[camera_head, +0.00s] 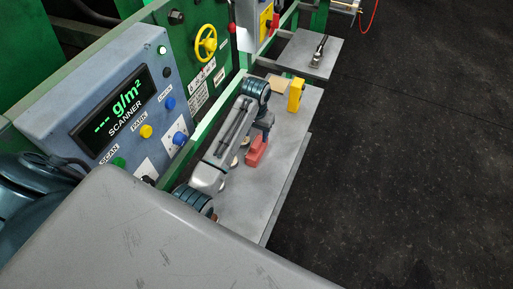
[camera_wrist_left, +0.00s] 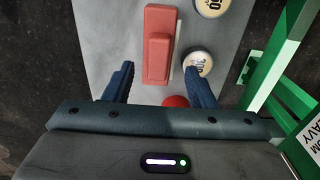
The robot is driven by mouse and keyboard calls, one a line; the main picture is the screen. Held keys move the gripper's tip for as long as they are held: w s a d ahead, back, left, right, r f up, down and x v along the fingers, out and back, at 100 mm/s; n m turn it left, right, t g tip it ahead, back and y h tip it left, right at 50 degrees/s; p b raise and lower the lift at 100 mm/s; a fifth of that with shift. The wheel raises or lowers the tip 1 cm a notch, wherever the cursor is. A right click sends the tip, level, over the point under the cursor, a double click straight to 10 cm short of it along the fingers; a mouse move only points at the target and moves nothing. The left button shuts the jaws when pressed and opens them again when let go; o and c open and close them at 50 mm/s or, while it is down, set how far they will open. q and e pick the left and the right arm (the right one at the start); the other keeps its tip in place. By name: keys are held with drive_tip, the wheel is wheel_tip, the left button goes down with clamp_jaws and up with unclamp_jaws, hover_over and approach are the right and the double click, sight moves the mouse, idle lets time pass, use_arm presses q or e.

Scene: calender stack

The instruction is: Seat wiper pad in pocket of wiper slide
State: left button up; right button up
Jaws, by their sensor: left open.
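A red block with a raised grip (camera_head: 256,151) lies on the grey table. I cannot tell whether it is the wiper pad or another part. In the left wrist view the red block (camera_wrist_left: 158,45) lies ahead of and between the fingertips, with gaps on both sides. My left gripper (camera_wrist_left: 158,78) is open and empty. In the head view the left gripper (camera_head: 264,128) is above the table, close beside the red block and partly hidden by its own wrist. No pocketed wiper slide can be made out for sure. My right gripper is not in view.
A yellow upright piece (camera_head: 296,95) and a flat tan piece (camera_head: 278,84) stand farther back on the table (camera_head: 288,125). Round white labelled pieces (camera_wrist_left: 198,62) and a red dome (camera_wrist_left: 175,101) are near the block. A green frame and scanner panel (camera_head: 122,100) border the left side.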

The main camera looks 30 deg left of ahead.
sight(257, 141)
use_arm(q)
drive_tip(key=shift+f+p, duration=0.45)
drive_tip(key=shift+f, duration=0.1)
wheel_tip(257, 141, down, 3)
drive_tip(key=shift+w+d+f+p, duration=0.1)
drive_tip(key=shift+f+p, duration=0.1)
drive_tip(key=shift+p, duration=0.65)
drive_tip(key=shift+f, duration=0.55)
drive_tip(key=shift+w, duration=0.1)
drive_tip(key=c, duration=1)
drive_tip(key=shift+o, duration=0.2)
drive_tip(key=shift+r, duration=0.2)
